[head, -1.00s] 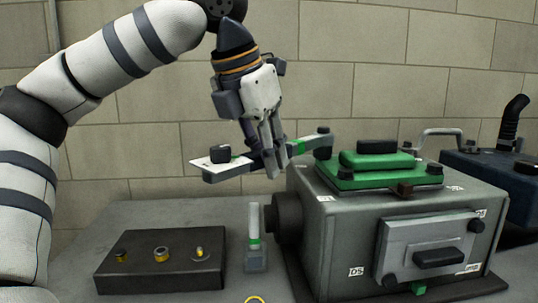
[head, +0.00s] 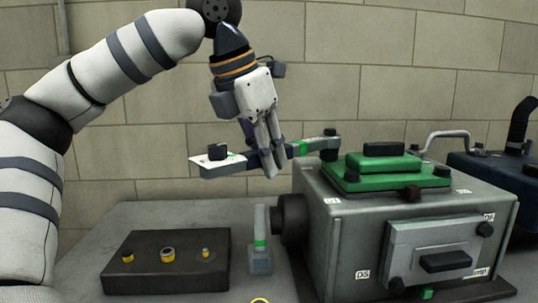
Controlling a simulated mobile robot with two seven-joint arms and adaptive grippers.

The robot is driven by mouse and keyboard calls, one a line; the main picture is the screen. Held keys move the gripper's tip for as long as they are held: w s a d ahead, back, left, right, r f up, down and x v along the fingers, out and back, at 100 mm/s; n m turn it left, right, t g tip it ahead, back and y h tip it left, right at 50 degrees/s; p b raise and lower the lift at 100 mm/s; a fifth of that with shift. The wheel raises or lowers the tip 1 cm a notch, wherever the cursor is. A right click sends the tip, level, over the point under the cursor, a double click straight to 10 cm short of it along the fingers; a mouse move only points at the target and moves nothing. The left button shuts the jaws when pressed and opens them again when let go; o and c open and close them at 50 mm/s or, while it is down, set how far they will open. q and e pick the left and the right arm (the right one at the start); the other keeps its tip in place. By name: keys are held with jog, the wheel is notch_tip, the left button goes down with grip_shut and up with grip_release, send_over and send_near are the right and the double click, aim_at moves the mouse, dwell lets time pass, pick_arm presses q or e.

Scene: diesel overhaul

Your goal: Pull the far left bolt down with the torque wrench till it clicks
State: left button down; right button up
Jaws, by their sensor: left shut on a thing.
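My left gripper (head: 270,160) is shut on the torque wrench (head: 301,148), a dark bar with a green band. The wrench lies roughly level above the bench. Its head end reaches right to the far left bolt (head: 329,155), a dark bolt at the far left corner of the green cover (head: 382,172). The head appears to sit on this bolt, but exact seating cannot be told. The wrench's left end carries a pale plate with a black block. Fingers hide part of the handle. My right gripper is not in view.
The grey engine housing (head: 345,225) fills the right of the bench. A dark block (head: 167,275) with yellow-ringed fittings lies at front left. A small green-banded tool (head: 260,240) stands beside the housing. A dark blue machine (head: 490,172) stands far right. Bare bench lies behind the block.

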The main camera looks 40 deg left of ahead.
pick_arm(q)
jog(key=shift+a+r, duration=0.1)
jog(key=shift+a, duration=0.15)
jog(key=shift+w+a, duration=0.1)
jog(key=shift+a, duration=0.3)
jog(key=shift+m, duration=0.3)
jog(key=shift+w+a, duration=0.1)
jog(key=shift+a, duration=0.3)
jog(key=shift+a+m, duration=0.1)
jog(key=shift+m, duration=0.2)
jog(key=shift+w+a+m+h, duration=0.1)
jog(key=shift+a+m+h, duration=0.2)
jog(key=shift+a, duration=0.05)
jog(key=shift+a, duration=0.1)
jog(key=shift+w+a+m, duration=0.15)
jog(key=shift+a+m, duration=0.15)
jog(key=shift+a, duration=0.15)
